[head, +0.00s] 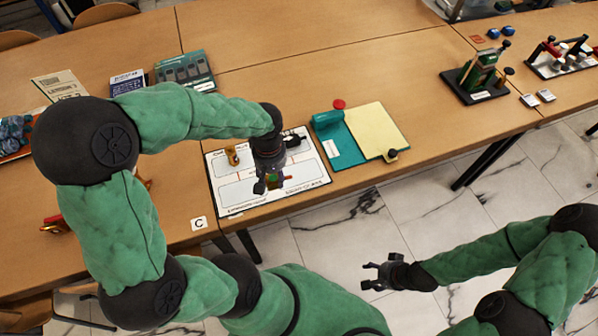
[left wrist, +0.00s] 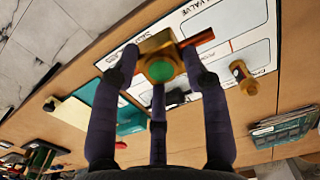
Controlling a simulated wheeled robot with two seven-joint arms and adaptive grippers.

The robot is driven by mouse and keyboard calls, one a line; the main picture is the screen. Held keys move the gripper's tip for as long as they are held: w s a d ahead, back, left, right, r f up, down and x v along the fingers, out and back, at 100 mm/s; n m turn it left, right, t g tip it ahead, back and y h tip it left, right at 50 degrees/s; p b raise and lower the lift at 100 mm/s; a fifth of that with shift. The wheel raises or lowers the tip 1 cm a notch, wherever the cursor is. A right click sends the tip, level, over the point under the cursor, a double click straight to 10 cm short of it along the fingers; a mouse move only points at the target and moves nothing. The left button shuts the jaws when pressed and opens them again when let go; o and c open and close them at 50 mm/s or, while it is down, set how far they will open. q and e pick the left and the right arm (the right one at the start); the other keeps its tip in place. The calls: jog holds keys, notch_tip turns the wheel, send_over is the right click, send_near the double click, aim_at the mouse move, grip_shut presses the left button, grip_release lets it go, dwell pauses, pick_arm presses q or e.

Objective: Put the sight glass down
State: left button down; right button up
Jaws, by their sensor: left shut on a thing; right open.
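My left gripper (head: 268,184) is shut on the sight glass (head: 276,182) over the front part of a white board with printed outlines (head: 236,192). In the left wrist view the sight glass (left wrist: 158,54) is a brass body with a green round face, between the fingertips of my left gripper (left wrist: 161,66). A red bar (left wrist: 198,39) shows beside it; I cannot tell if it is attached. I cannot tell whether the sight glass touches the board. A brass fitting (head: 232,155) stands on the board, also in the left wrist view (left wrist: 243,78). My right gripper (head: 383,274) is open and empty, above the floor.
Booklets and boxes (head: 186,69) lie at the back left. A green device on a black base (head: 478,75) stands far right. Table space between is clear.

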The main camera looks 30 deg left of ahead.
pick_arm(q)
jog(key=shift+s+a, duration=0.1)
jog(key=shift+s, duration=0.2)
jog(key=w+f+b, duration=0.1)
jog(key=w+f, duration=0.2)
jog(key=w, duration=0.1)
jog(key=w+f+b, duration=0.1)
jog(key=w+f, duration=0.2)
jog(key=w, duration=0.1)
jog(key=w+f+b, duration=0.2)
jog(key=w+f, duration=0.1)
jog(key=w, duration=0.2)
jog(key=shift+w+d+f, duration=0.1)
jog(key=shift+d, duration=0.25)
jog(key=shift+w+f, duration=0.3)
jog(key=shift+f, duration=0.05)
jog(key=shift+f+b, duration=0.65)
jog(key=shift+f, duration=0.8)
jog(key=shift+f, duration=0.15)
jog(key=c, duration=0.6)
grip_release()
